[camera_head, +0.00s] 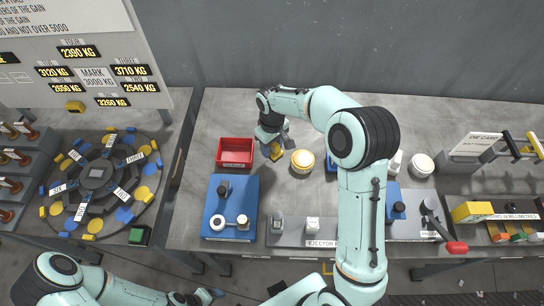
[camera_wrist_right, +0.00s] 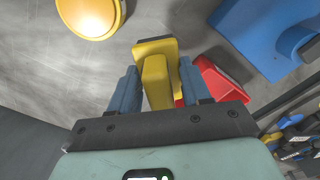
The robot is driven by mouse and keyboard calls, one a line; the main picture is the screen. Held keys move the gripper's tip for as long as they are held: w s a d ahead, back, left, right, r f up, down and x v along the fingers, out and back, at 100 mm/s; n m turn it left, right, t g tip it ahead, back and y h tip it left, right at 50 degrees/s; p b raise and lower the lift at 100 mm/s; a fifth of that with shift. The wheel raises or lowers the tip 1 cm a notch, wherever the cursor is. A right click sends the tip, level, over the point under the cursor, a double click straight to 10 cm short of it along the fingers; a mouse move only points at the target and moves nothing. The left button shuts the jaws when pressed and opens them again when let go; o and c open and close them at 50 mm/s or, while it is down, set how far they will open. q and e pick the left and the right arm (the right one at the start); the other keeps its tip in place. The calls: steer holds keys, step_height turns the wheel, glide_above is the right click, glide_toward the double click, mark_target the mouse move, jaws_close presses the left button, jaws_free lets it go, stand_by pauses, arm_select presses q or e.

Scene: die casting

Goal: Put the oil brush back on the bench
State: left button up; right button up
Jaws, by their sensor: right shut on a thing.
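The oil brush shows as a yellow piece (camera_wrist_right: 155,82) between the two blue-grey fingers of my right gripper (camera_wrist_right: 157,90) in the right wrist view. My right gripper is shut on it. In the head view my right gripper (camera_head: 272,145) is over the back left part of the grey bench (camera_head: 350,112), between the red tray and a yellow round pot. Only a little of the yellow brush shows there, and I cannot tell whether it touches the bench. My left gripper (camera_head: 205,297) is low at the bottom edge, in front of the bench; its jaws are unclear.
The red tray (camera_head: 235,166) is just left of my right gripper, the yellow pot (camera_head: 302,162) just right. A blue plate (camera_head: 245,190) with fittings lies in front. A white-topped pot (camera_head: 421,165) stands farther right. A round dial table (camera_head: 60,187) is at left. Bare bench lies behind.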

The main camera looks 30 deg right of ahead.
steer(key=shift+f, duration=3)
steer(key=shift+f, duration=0.1)
steer(key=shift+f, duration=0.15)
steer(key=o, duration=0.9)
steer(key=shift+o, duration=0.2)
step_height(320, 180, up, 12)
steer(key=shift+r+p, duration=0.25)
steer(key=shift+p, duration=0.05)
